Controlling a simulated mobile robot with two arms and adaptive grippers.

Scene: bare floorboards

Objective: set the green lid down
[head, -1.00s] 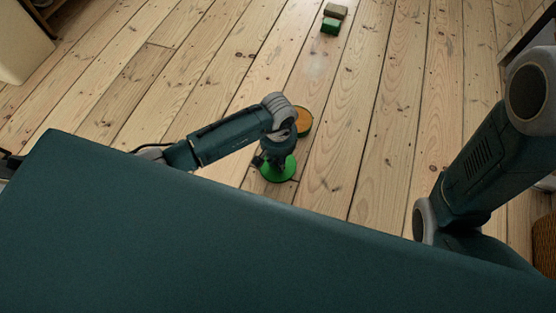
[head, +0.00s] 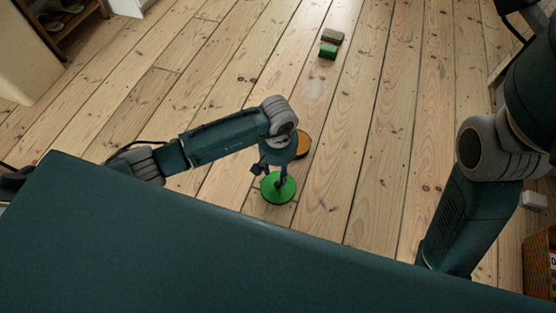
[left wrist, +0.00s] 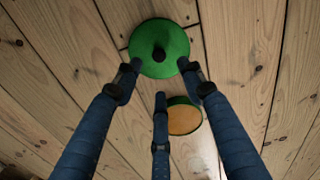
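The green lid (head: 276,190), a round disc with a dark knob, lies flat on the floorboards just in front of my base. It also shows in the left wrist view (left wrist: 150,66). My left gripper (head: 270,172) is just above the lid, pointing down. In the left wrist view its three fingers (left wrist: 160,78) are spread apart, and the knob is not clasped between them. A round green container with an orange top (head: 303,145) stands behind the lid, partly hidden by my wrist; it also shows in the left wrist view (left wrist: 184,117). My right gripper is out of view.
A green block (head: 328,51) and a brown block (head: 333,37) lie farther off on the floor. A shelf (head: 68,28) stands at the far left and a wicker basket (head: 541,262) at the right edge. The floorboards between are clear.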

